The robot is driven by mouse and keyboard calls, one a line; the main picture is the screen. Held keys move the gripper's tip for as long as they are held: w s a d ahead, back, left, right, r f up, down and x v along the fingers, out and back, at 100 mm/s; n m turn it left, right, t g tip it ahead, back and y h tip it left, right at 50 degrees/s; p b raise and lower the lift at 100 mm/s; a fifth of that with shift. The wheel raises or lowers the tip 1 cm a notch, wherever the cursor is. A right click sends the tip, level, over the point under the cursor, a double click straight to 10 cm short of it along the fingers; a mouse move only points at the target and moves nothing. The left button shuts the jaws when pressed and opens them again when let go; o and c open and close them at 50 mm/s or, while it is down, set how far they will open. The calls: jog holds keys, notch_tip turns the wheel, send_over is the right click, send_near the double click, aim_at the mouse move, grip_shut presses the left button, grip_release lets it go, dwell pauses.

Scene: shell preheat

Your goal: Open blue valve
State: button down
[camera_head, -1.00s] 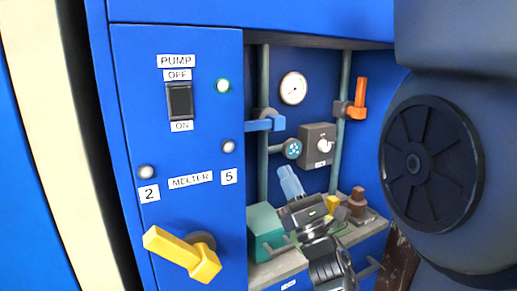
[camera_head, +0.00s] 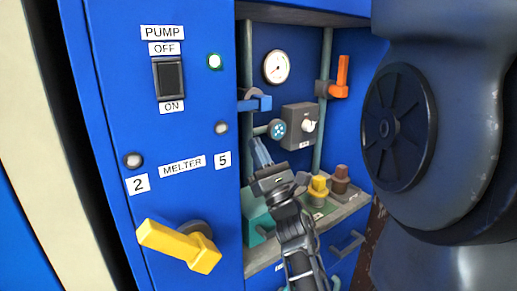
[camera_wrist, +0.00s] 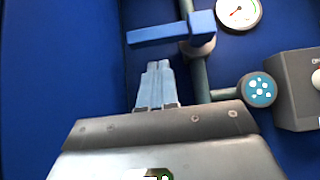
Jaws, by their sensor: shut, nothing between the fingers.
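The blue valve handle (camera_head: 256,103) sits on a grey vertical pipe inside the recess. It points level to the left, and it also shows in the wrist view (camera_wrist: 158,35). My gripper (camera_head: 260,152) has light blue fingers that are shut and empty. In the head view it is below the handle. In the wrist view my gripper (camera_wrist: 154,82) points up toward the underside of the handle, with a visible gap in the picture. I cannot tell the depth between them.
A round gauge (camera_head: 276,67) and an orange valve handle (camera_head: 342,77) are to the right. A grey switch box (camera_head: 299,126) and a small blue dotted knob (camera_head: 277,129) are close by. A yellow lever (camera_head: 178,246) sticks out from the left panel.

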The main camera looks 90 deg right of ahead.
aim_at(246, 105)
jog(key=p+x, duration=0.1)
jog(key=x, duration=0.5)
jog(key=shift+w+d+r+p, duration=0.15)
jog(key=shift+d+r+p, duration=0.05)
jog(key=shift+r+p, duration=0.1)
jog(key=shift+m+g+h, duration=0.3)
jog(key=shift+m+g, duration=0.1)
